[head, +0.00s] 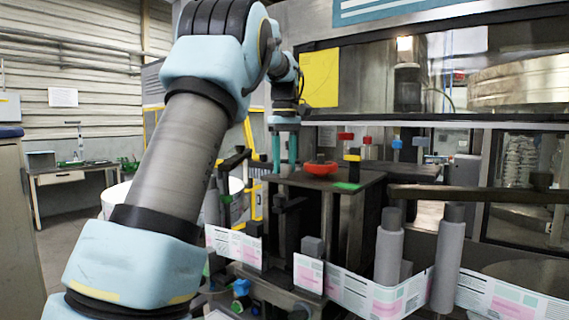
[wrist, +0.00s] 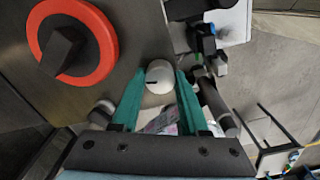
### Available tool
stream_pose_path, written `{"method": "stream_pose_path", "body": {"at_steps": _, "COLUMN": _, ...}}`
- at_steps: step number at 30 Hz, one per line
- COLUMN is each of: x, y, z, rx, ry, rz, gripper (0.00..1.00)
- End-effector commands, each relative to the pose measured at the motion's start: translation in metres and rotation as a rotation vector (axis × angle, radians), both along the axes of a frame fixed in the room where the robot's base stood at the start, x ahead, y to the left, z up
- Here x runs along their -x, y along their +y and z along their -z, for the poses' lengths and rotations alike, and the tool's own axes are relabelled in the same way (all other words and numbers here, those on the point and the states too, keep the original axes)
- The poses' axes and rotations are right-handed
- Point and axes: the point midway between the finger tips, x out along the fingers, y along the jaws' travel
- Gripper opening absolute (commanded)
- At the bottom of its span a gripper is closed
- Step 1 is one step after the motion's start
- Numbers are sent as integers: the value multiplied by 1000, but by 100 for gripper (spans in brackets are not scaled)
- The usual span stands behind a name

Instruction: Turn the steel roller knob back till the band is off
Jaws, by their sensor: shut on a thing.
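The steel roller knob (wrist: 160,77) is a small round pale cap with a dark line on its top, the line lying toward the left. My gripper (wrist: 160,73) has its two green fingers shut on it, one on each side. In the head view my gripper (head: 284,171) points straight down onto the dark top plate (head: 335,184), and the knob cannot be made out there. A printed label band (head: 350,290) in white, pink and green runs across the front, past grey rollers (head: 389,250). Whether it is slack or tight I cannot tell.
A red dial (head: 320,168) with a black grip sits on the plate close to the knob; it also shows in the wrist view (wrist: 104,36). Posts with red, yellow and blue tops (head: 352,155) stand behind. A yellow panel (head: 319,78) hangs at the back.

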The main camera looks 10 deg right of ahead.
Motion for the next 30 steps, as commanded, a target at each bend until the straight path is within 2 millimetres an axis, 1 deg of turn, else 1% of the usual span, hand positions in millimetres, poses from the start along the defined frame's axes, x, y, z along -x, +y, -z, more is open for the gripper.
{"method": "stream_pose_path", "body": {"at_steps": 8, "x": 0, "y": 0, "z": 0, "rx": 1, "ry": 0, "rz": 0, "gripper": 0}}
{"method": "stream_pose_path", "body": {"at_steps": 9, "x": 0, "y": 0, "z": 0, "rx": 1, "ry": 0, "rz": 1, "gripper": 47}}
{"method": "stream_pose_path", "body": {"at_steps": 16, "x": 0, "y": 0, "z": 0, "rx": 1, "ry": 0, "rz": 1, "gripper": 73}}
{"method": "stream_pose_path", "body": {"at_steps": 25, "x": 0, "y": 0, "z": -1, "rx": 1, "ry": 0, "rz": 1, "gripper": 74}}
{"method": "stream_pose_path", "body": {"at_steps": 28, "x": -1, "y": 0, "z": -7, "rx": 1, "ry": -1, "rz": 1, "gripper": 74}}
{"method": "stream_pose_path", "body": {"at_steps": 30, "x": -1, "y": 0, "z": -16, "rx": 1, "ry": -3, "rz": 1, "gripper": 74}}
